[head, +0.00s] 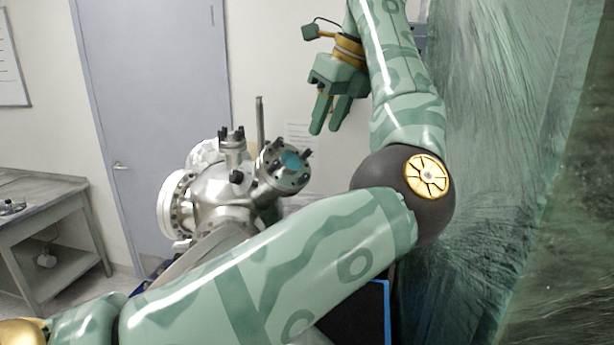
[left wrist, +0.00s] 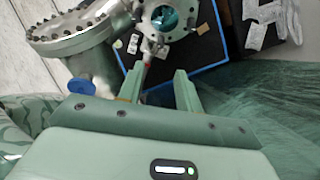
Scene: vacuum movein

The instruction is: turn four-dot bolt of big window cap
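A steel vacuum chamber (head: 225,190) stands left of centre in the head view. A bolted window cap (head: 285,166) with teal glass and dark bolts sits on its upper right; a round teal-glass flange also shows at the top of the left wrist view (left wrist: 165,17). Dot marks on the bolts are too small to make out. My left gripper (head: 326,128) points down, above and right of the window cap, apart from it. In the left wrist view its two fingers (left wrist: 159,78) are spread, with a small red-tipped part (left wrist: 147,66) visible in the gap. My right gripper is not in view.
A smaller port (head: 234,150) with dark bolts rises beside the cap, and a thin post (head: 260,120) stands behind. Translucent green sheeting (head: 500,150) hangs at right. A grey workbench (head: 45,205) is at far left. A blue knob-like part (left wrist: 80,86) shows near the left finger.

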